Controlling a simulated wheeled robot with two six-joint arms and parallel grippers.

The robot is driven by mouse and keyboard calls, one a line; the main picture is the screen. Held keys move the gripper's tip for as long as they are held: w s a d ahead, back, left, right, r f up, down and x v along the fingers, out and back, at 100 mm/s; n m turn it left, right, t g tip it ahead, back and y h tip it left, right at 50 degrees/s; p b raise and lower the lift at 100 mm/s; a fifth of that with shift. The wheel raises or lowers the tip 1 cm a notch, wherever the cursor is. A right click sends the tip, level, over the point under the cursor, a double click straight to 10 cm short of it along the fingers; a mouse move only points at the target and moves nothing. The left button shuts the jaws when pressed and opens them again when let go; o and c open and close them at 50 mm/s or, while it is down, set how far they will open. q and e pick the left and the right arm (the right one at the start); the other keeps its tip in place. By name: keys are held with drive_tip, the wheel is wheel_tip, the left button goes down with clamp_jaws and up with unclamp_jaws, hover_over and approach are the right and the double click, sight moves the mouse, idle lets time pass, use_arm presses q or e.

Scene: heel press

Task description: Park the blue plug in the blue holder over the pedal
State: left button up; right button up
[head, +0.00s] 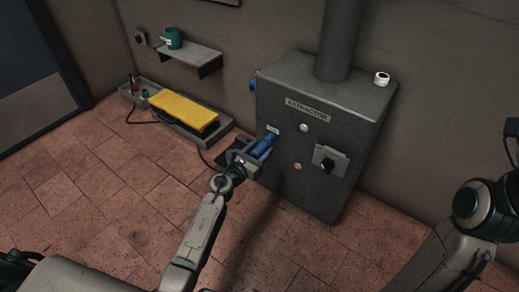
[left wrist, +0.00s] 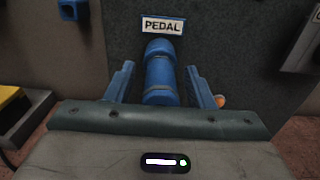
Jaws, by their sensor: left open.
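The blue plug (left wrist: 160,76) sits in the front of the grey extractor box (head: 330,180), under the PEDAL label (left wrist: 162,26). My left gripper (head: 262,146) is open at the plug. In the left wrist view its two blue fingers stand on either side of the plug, with gaps showing. The blue holder (head: 252,86) is at the box's left edge, up and left of the plug; it also shows in the left wrist view (left wrist: 68,10) with a square opening. The yellow pedal (head: 183,108) lies low by the wall. My right gripper is out of view.
A grey shelf (head: 190,54) with a teal mug (head: 173,38) is on the wall above the pedal. A grey switch box (head: 330,161) with a black knob and small lamps are on the extractor front. A dark cable runs near the pedal. The tiled floor in front is clear.

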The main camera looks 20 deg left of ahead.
sight(253, 156)
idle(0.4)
use_arm(q)
clamp_jaws()
drive_tip(key=shift+p+v, duration=0.35)
drive_tip(key=shift+v, duration=2.7)
